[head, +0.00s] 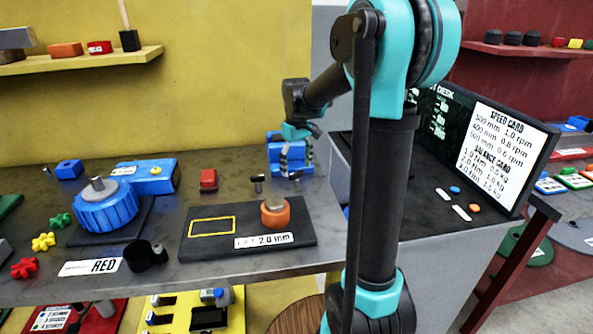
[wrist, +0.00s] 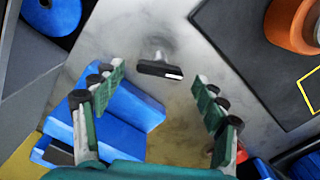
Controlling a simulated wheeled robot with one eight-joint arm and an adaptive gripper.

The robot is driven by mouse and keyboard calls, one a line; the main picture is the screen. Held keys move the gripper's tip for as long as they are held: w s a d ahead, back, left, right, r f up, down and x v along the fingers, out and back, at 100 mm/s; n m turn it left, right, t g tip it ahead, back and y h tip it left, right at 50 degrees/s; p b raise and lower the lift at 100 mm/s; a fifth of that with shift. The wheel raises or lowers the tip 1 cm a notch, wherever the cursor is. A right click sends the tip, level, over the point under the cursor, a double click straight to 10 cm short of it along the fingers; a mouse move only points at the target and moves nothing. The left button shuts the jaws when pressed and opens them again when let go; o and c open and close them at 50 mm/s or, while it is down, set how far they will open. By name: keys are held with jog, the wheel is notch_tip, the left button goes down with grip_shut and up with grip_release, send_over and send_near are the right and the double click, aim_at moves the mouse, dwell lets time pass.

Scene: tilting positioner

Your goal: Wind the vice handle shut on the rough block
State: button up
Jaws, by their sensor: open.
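The blue vice (head: 275,152) stands at the back of the bench, beneath my gripper. It also shows in the wrist view (wrist: 120,112), partly covered by the left finger. A black bar handle (wrist: 158,70) with a short metal stem lies between and beyond my fingertips, on the vice's front side. In the head view the handle (head: 295,176) is small, just in front of the vice. My gripper (wrist: 158,85) is open, with a finger either side of a wide gap, and holds nothing. I cannot make out the rough block for sure.
A dark plate (head: 215,244) with an orange round piece (head: 276,214) lies in front. A red block (head: 208,180) and a small black piece (head: 257,183) stand left of the vice. A blue round part (wrist: 52,15) is at the wrist view's upper left.

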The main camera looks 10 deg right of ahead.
jog(key=shift+f, duration=0.9)
